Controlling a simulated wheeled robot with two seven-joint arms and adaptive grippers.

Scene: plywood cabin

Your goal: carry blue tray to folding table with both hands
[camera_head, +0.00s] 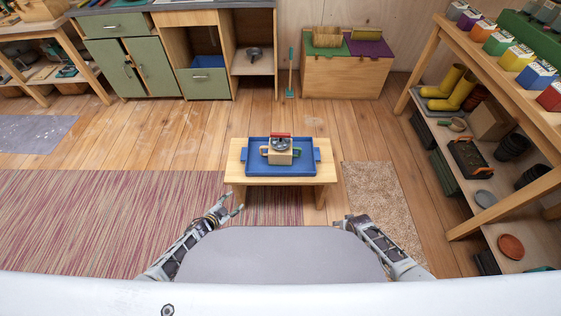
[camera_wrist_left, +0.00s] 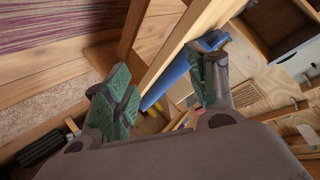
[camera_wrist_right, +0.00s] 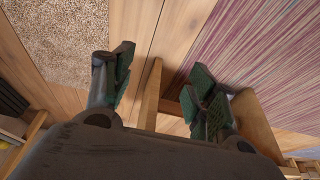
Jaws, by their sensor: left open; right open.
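The blue tray (camera_head: 309,168) lies flat on a low wooden table (camera_head: 237,177), with a handle at its left and right ends. On it stands a small cluster (camera_head: 279,156) with a light wooden block, green and orange handles and a dark round top with red; details are too small to tell. My left gripper (camera_head: 234,204) is open and empty, in front of the table's left side. In the left wrist view part of the tray (camera_wrist_left: 172,77) shows beyond its fingers. My right gripper (camera_head: 342,221) is open and empty, nearer me and right of the table. I recognise no folding table.
A shelf (camera_head: 452,196) with boots, pots and boxes stands along the right. Green cabinets (camera_head: 146,68) and a wooden chest (camera_head: 345,76) line the back. A striped rug (camera_head: 110,215) and a beige mat (camera_head: 372,190) lie on the floor. Bare planks surround the low table's far side.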

